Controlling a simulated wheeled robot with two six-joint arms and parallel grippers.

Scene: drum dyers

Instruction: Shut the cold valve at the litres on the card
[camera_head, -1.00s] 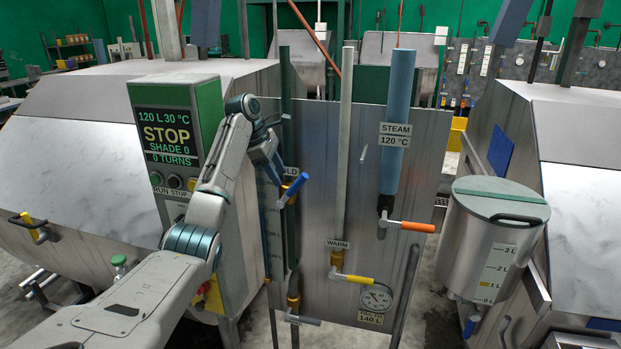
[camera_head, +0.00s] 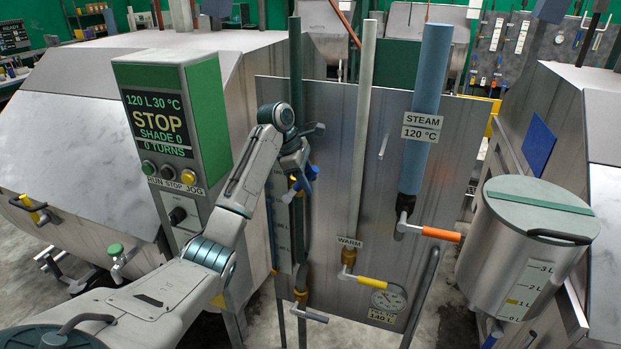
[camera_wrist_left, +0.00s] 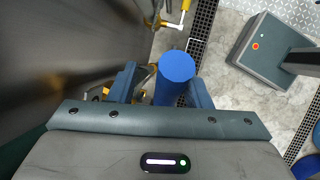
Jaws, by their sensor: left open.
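The cold valve's blue handle (camera_head: 304,181) sits on the dark green pipe, left of the warm pipe. My left gripper (camera_head: 297,172) is at this handle. In the left wrist view, the round end of the blue handle (camera_wrist_left: 177,68) lies between the open fingers of my left gripper (camera_wrist_left: 160,88); I cannot tell whether they touch it. The card (camera_head: 381,316) under the round dial reads 140 L, its top line partly legible as a fill mark. The machine's display (camera_head: 158,125) reads 120 L, 30 °C, STOP. My right gripper is out of view.
The warm valve's yellow handle (camera_head: 372,282) and the steam valve's orange handle (camera_head: 441,234) are to the right. A level gauge (camera_head: 281,225) stands behind my left arm. A lidded steel drum (camera_head: 525,255) stands at right.

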